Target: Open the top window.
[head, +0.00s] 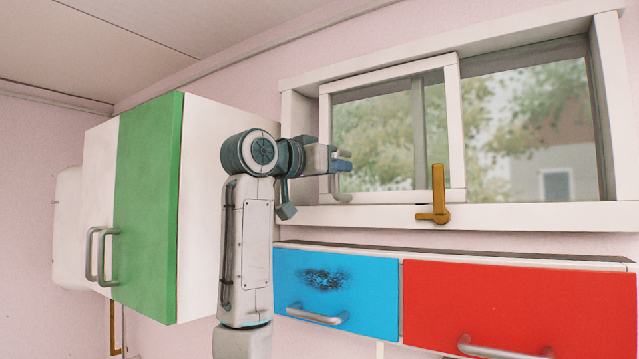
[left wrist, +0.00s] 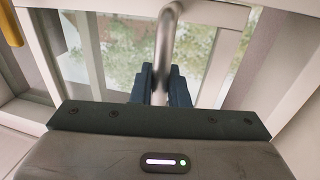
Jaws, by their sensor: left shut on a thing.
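The top window is a white-framed sliding window in the pink wall, with its sash (head: 453,125) on the left side of the opening. A grey metal bar handle (head: 340,192) sits on the sash's left edge; the handle also shows in the left wrist view (left wrist: 165,40). My left gripper (head: 343,165) is at this handle, with its dark blue fingers (left wrist: 162,84) shut on it. A golden-brown lever (head: 438,195) stands upright at the sash's lower right; it partly shows in the left wrist view (left wrist: 10,22). My right gripper is out of view.
A wall cabinet with a green door (head: 148,200) hangs to the left, close to my left arm. Below the window are a blue drawer (head: 350,280) and a red drawer (head: 520,310), each with a metal handle. The right window pane (head: 535,120) has clear space before it.

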